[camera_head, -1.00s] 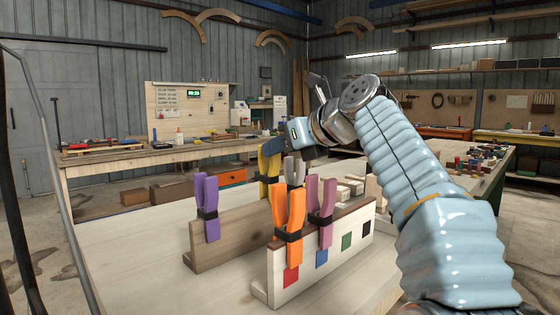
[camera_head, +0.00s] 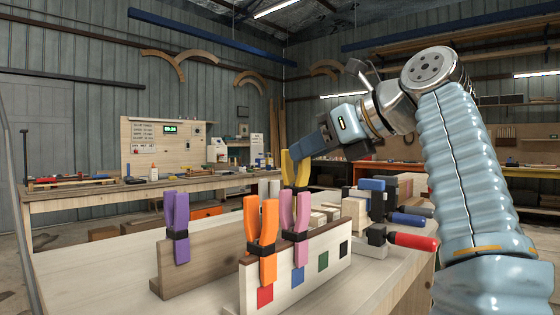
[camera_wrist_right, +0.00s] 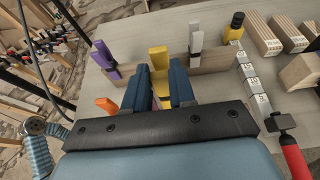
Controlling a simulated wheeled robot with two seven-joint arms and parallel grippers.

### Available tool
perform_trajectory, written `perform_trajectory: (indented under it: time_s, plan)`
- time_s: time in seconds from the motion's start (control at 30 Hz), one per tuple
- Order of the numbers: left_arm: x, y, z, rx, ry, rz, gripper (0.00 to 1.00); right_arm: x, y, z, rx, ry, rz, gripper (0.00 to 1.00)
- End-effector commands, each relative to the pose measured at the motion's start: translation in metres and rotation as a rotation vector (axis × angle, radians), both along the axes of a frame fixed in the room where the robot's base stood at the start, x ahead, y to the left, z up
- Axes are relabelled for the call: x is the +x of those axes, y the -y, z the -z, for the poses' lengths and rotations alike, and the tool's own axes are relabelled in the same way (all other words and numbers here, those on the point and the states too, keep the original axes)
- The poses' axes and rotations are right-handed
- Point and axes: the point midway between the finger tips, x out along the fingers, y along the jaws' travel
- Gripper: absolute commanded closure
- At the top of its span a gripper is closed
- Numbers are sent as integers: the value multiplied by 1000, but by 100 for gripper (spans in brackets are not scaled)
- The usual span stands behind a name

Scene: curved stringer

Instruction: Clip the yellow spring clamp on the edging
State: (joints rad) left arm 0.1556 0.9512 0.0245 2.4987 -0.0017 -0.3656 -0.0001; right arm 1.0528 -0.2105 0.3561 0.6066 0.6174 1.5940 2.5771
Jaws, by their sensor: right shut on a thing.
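The yellow spring clamp (camera_head: 291,169) is between the dark fingers of my right gripper (camera_head: 298,150), which is shut on it. In the head view it shows above and behind the top of the pink clamp; its lower end is hidden there. In the right wrist view the yellow clamp (camera_wrist_right: 160,59) shows between and beyond the blue fingers (camera_wrist_right: 160,88). The front board (camera_head: 290,284) has a brown strip (camera_head: 335,226) along its top and coloured squares on its face. I cannot tell which part is the edging. My left gripper is not in view.
Purple (camera_head: 177,230), orange (camera_head: 262,240) and pink (camera_head: 296,222) clamps stand on the boards. A grey clamp (camera_wrist_right: 196,40) shows in the wrist view. A bar clamp with a red handle (camera_head: 412,240) and wood blocks (camera_wrist_right: 262,34) are at the right. The tabletop (camera_head: 105,262) at left is clear.

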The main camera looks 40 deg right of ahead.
Motion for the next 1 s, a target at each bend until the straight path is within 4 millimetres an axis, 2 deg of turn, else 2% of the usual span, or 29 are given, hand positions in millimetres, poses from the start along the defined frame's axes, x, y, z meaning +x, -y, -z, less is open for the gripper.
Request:
perform_trajectory:
  time_s: [0.03, 0.3, 0.5, 0.7, 0.8, 0.87, 0.97, 1.0]
  plan:
    - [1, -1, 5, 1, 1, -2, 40, -13, 0, 1, -3, 3, 0, 100]
    - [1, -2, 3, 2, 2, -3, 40, -75, 5, -2, -2, 3, -3, 100]
    - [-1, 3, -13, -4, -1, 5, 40, -133, 10, -5, 1, 5, -4, 100]
    - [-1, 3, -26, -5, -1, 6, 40, -171, 14, -4, 0, 1, -1, 100]
    - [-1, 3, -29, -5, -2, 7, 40, -175, 15, -4, -2, 0, -2, 100]
    - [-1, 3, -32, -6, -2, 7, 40, -167, 15, -6, -5, -4, -1, 100]
    - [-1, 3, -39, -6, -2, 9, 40, -137, 17, -12, -15, -8, -3, 100]
    - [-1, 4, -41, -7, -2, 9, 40, -121, 19, -13, -18, -9, -3, 100]
